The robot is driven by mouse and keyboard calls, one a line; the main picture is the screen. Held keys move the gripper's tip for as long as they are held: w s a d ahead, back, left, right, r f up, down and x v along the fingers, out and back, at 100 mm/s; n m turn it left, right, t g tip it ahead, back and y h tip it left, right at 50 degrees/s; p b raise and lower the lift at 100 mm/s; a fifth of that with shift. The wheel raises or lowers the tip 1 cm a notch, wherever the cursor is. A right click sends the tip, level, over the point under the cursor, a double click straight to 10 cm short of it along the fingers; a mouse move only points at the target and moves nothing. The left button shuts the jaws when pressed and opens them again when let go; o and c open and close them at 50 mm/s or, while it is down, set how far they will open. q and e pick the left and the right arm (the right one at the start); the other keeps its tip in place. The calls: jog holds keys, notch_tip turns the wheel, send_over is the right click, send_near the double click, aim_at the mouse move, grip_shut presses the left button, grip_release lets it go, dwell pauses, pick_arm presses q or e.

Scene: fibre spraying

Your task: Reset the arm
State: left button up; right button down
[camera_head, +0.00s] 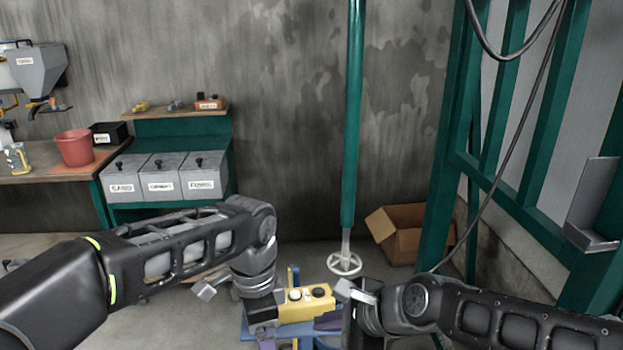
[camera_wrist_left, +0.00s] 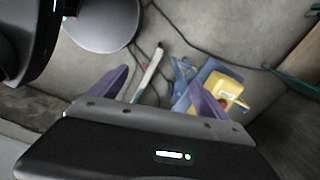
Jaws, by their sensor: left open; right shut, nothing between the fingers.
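My left arm comes in from the left in the head view, bent at the elbow, with its wrist hanging down near the bottom centre. My left gripper (camera_wrist_left: 158,80) shows in the left wrist view with its two purple fingers spread apart and nothing between them. My right arm comes in from the lower right in the head view. My right gripper (camera_head: 328,320) is at the bottom centre, partly hidden by its own wrist, with purple fingers shut and empty. Both grippers are close to a yellow box with round knobs (camera_head: 300,302).
The yellow box also shows in the left wrist view (camera_wrist_left: 230,87), by a blue stand (camera_wrist_left: 203,73). A green pole (camera_head: 352,120) stands behind, with a cardboard box (camera_head: 405,236) on the floor. A green frame (camera_head: 458,120) is at right; a bench with a red bucket (camera_head: 75,148) is at left.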

pick_arm(q)
notch_tip(320, 180, down, 22)
jog(key=s+d+n+h, duration=0.2)
jog(key=n, duration=0.3)
pick_arm(e)
jog(key=d+f+n+g+h, duration=0.1)
jog(key=d+f+n, duration=0.15)
jog(key=f, duration=0.85)
jog(key=d+f+n+g+h, duration=0.1)
jog(key=f+n, duration=0.2)
jog(key=f, duration=0.7)
pick_arm(q)
jog(key=s+f+n+h, duration=0.2)
jog(key=s+f+n, duration=0.8)
jog(key=s+f, duration=0.5)
jog(key=shift+s+a+f+n+t, duration=0.3)
jog(key=shift+f+n, duration=0.1)
jog(key=shift+f, duration=0.5)
pick_arm(e)
jog(key=s+d+f+n+g, duration=0.1)
jog(key=s+f+n+g, duration=0.2)
jog(key=s+f+n, duration=0.7)
jog(key=s+f, duration=0.8)
jog(key=f, duration=0.2)
jog(key=shift+s+d+g, duration=0.15)
jog(key=shift+s+g, duration=0.05)
jog(key=shift+g, duration=0.1)
